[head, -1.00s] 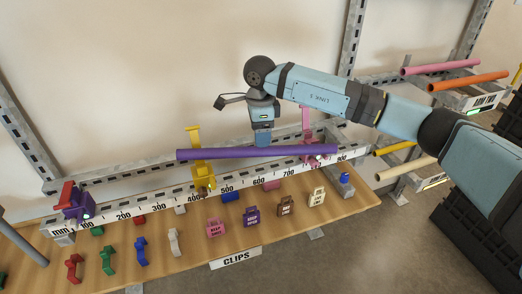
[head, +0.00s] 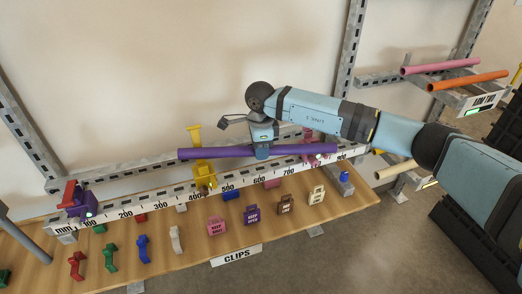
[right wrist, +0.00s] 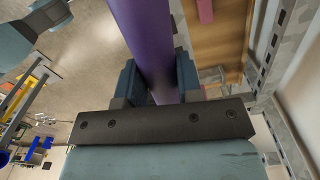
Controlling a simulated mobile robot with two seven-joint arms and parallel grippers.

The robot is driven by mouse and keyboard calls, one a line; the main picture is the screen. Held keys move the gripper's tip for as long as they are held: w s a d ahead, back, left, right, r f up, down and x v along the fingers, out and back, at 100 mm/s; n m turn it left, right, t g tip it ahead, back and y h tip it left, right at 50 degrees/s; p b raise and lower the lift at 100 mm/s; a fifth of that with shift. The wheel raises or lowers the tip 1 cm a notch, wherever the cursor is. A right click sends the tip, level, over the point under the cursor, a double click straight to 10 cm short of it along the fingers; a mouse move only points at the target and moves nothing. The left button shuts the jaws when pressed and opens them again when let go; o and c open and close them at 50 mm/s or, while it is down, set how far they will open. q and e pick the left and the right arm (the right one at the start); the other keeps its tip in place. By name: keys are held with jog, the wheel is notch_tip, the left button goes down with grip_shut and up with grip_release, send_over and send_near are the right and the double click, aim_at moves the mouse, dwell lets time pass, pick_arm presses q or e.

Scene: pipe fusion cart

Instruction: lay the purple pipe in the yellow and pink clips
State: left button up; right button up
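The purple pipe (head: 222,153) spans the yellow clip (head: 205,178) and the pink clip (head: 319,156) in the head view. It crosses in front of the yellow clip's upright arm, and its right end is at the pink clip. Whether it is seated in either clip is unclear. My right gripper (head: 262,152) is at the middle of the pipe, one finger in front of it. In the right wrist view the pipe (right wrist: 150,40) runs between both fingers with little or no gap, and firm contact is not clear. My left gripper is not in view.
The clips stand along a numbered rail (head: 150,207). A purple clip with a red lid (head: 76,203) is at its left end. Several loose clips lie on the wooden board (head: 190,250) in front. Other pipes, pink (head: 440,66) and orange (head: 468,81), rest on a rack at right.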

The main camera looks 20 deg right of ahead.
jog(key=c, duration=0.3)
grip_shut()
jog(key=shift+r, duration=0.15)
notch_tip(320, 180, up, 20)
jog(key=b, duration=0.1)
jog(key=shift+b, duration=0.4)
